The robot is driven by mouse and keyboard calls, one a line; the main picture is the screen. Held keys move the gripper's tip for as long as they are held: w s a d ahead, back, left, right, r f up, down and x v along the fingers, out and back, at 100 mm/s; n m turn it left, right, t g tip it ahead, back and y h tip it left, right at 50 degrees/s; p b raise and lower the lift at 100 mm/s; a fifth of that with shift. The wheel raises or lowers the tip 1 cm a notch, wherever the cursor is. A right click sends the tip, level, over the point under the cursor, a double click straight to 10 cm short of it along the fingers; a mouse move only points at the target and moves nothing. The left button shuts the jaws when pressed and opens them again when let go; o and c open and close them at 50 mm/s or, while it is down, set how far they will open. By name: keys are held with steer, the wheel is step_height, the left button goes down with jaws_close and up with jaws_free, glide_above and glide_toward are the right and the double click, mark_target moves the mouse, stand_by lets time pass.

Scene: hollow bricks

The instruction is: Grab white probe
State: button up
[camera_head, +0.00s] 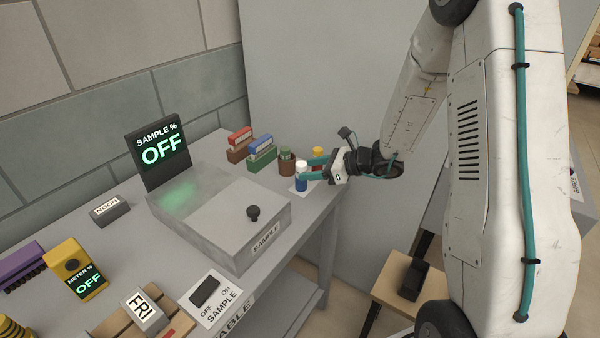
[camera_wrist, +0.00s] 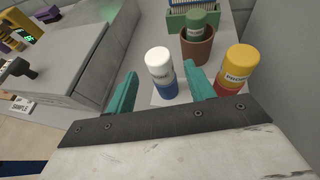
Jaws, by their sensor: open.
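The white probe (camera_wrist: 159,60) is an upright cylinder with a white upper part, standing in a blue holder (camera_wrist: 168,91) on a white card. In the head view the white probe (camera_head: 301,166) stands near the right end of the table, at the tips of my gripper (camera_head: 309,169). My gripper is open. In the wrist view its two teal fingers (camera_wrist: 162,76) lie on either side of the probe, with a visible gap on each side. Nothing is held.
A yellow probe (camera_wrist: 239,63) in a red holder stands close to the right finger. A green probe (camera_wrist: 196,22) in a brown pot stands behind. A grey sample box (camera_head: 222,218) with a black knob fills the table's middle. The wall is close behind.

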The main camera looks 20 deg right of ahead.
mark_target(297, 170)
steer(key=x, duration=0.5)
steer(key=shift+w+a, duration=0.1)
steer(key=c, duration=1.1)
steer(key=shift+o, duration=0.2)
